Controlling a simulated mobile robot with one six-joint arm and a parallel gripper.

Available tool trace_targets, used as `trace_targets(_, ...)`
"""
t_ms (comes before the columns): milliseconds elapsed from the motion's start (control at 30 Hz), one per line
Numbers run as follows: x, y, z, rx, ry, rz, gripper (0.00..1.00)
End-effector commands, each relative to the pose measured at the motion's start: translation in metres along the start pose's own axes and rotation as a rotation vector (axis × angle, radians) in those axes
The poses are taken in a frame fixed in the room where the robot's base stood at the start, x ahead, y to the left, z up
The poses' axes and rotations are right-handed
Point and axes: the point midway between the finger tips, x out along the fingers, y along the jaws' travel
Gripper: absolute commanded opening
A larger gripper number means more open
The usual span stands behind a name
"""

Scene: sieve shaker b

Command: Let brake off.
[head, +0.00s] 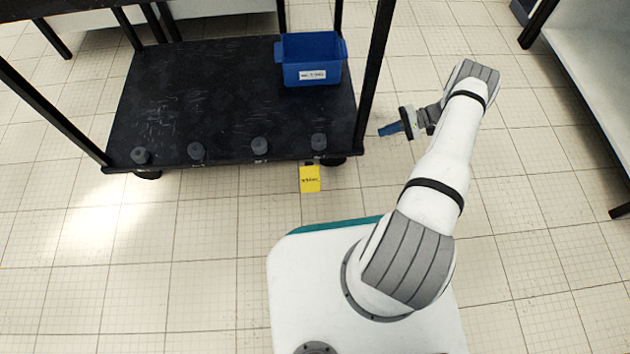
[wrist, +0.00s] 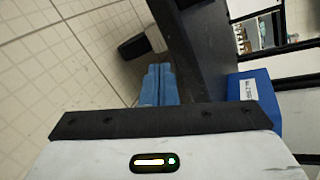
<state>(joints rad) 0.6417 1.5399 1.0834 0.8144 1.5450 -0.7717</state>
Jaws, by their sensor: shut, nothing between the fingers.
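A yellow plate (head: 310,180) with small dark writing sits at the front edge of the black cart's lower shelf (head: 215,105), near its front right corner. A small dark piece shows at its top. I cannot tell from its look whether it is the brake pedal or a tag. Dark casters show under the shelf at the front left (head: 148,175) and front right (head: 334,161). My gripper (head: 388,129) is to the right of the cart's front right post, apart from the yellow plate. Its blue fingers (wrist: 158,84) are together and empty.
A blue bin (head: 312,58) with a white label stands at the shelf's back right; it also shows in the wrist view (wrist: 262,95). Several dark round knobs line the shelf's front edge. A white-topped table (head: 600,80) stands at right. The tiled floor before the cart is clear.

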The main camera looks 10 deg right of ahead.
Motion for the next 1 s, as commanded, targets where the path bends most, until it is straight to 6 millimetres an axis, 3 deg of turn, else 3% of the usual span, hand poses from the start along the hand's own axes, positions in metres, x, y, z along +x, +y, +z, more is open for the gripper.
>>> trace_targets(133,0.056,0.029,0.009,0.100,-0.077,-0.087,0.00)
trace_targets(300,0.131,0.055,0.049,0.329,-0.232,-0.196,0.00)
trace_targets(433,0.165,0.061,0.073,0.463,-0.334,-0.311,0.00)
trace_targets(600,0.185,0.065,0.090,0.561,-0.411,-0.399,0.00)
trace_targets(1000,0.189,0.064,0.092,0.575,-0.424,-0.410,0.00)
